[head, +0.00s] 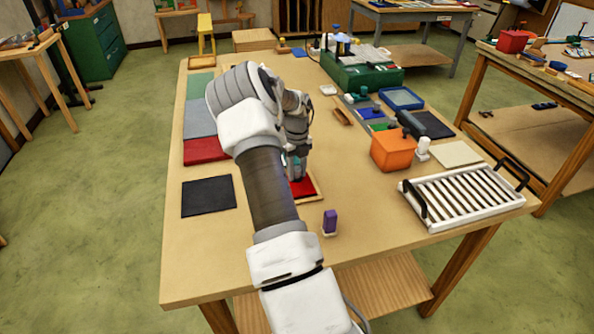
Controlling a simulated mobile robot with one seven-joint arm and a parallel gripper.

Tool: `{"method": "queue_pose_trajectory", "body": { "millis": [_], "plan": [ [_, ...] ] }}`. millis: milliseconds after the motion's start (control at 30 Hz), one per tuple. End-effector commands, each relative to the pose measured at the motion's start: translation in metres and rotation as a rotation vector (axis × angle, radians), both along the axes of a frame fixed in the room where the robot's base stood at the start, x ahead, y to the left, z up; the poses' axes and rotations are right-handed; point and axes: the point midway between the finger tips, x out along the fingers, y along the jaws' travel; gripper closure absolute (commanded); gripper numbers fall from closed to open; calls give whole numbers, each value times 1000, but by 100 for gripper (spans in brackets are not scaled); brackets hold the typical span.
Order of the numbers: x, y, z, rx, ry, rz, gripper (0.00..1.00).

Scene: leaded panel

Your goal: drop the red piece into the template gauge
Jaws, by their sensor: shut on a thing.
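My gripper (295,176) points down over the middle of the table, and my own arm hides much of it. It is shut on the red piece (304,187), which shows just under the fingertips. A shallow wooden-edged frame (318,186), which looks like the template gauge, lies around and below the red piece. My arm covers the left side of this frame. I cannot tell whether the red piece rests inside it or is held just above it.
Red (205,151) and black (209,196) sheets lie at the left. A purple block (330,220) stands at the front. An orange box (393,150), a white slatted rack (463,196) and a green case (362,77) stand to the right and back. The front left is clear.

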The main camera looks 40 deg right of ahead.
Motion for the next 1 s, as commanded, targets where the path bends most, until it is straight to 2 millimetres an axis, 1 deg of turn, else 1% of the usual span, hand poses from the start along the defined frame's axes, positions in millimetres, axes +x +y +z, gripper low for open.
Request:
{"method": "queue_pose_trajectory", "body": {
  "millis": [67, 100, 167, 200, 267, 533, 667, 767, 867, 1000],
  "plan": [
    [0, 0, -3, 0, 0, 0, 100],
    [0, 0, -1, 0, -1, 0, 54],
    [0, 0, -1, 0, -1, 0, 44],
    [0, 0, -1, 0, -1, 0, 36],
    [0, 0, -1, 0, -1, 0, 27],
    [0, 0, -1, 0, 0, 0, 27],
    [1, 0, 6, -2, -1, 0, 27],
    [1, -1, 21, -3, -2, 0, 27],
    [2, -1, 43, -2, -5, 1, 27],
    [2, -1, 79, -3, -5, 0, 27]
  ]
}}
